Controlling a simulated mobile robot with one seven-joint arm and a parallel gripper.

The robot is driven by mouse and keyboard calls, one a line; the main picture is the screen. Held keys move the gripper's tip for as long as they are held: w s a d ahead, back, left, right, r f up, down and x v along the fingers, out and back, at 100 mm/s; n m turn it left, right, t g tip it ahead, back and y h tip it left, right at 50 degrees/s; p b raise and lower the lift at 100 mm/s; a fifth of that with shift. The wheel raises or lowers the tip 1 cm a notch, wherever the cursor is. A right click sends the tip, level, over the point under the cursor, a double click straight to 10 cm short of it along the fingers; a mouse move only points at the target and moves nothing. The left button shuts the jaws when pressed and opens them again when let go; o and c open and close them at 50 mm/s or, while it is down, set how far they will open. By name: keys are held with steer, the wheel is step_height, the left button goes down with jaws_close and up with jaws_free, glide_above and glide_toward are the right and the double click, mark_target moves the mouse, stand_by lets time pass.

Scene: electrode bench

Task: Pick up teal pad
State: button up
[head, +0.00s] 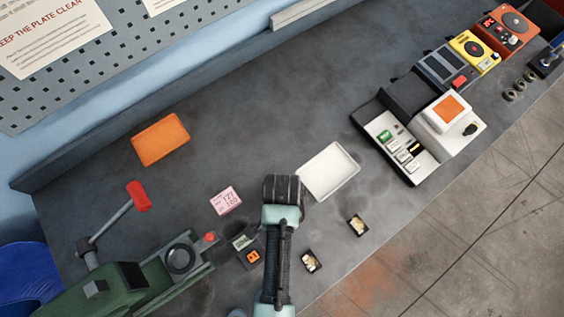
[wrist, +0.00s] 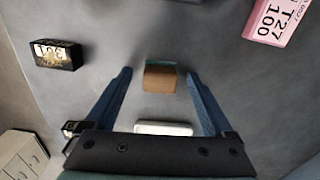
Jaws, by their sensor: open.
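In the wrist view, a small block with a teal upper edge and a brown front face (wrist: 160,78) stands on the grey bench. It lies between the tips of the two blue fingers of my gripper (wrist: 159,74), with a gap on each side. The fingers are spread and hold nothing. In the head view, my gripper (head: 283,189) is seen from above over the bench, left of the white tray (head: 328,171). Its fingers and the teal block are hidden there by my own wrist.
A pink label block (head: 226,201) lies left of my gripper. Black blocks with gold faces (head: 311,261) (head: 358,225) lie nearer the bench's front edge. The back middle of the bench is clear.

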steer(key=shift+f, duration=0.25)
jaws_close()
step_height(320, 180, up, 10)
steer(key=shift+r+b, duration=0.1)
steer(key=shift+b, duration=0.3)
stand_by(0.4)
steer(key=c, duration=0.7)
jaws_free()
steer(key=c, duration=0.6)
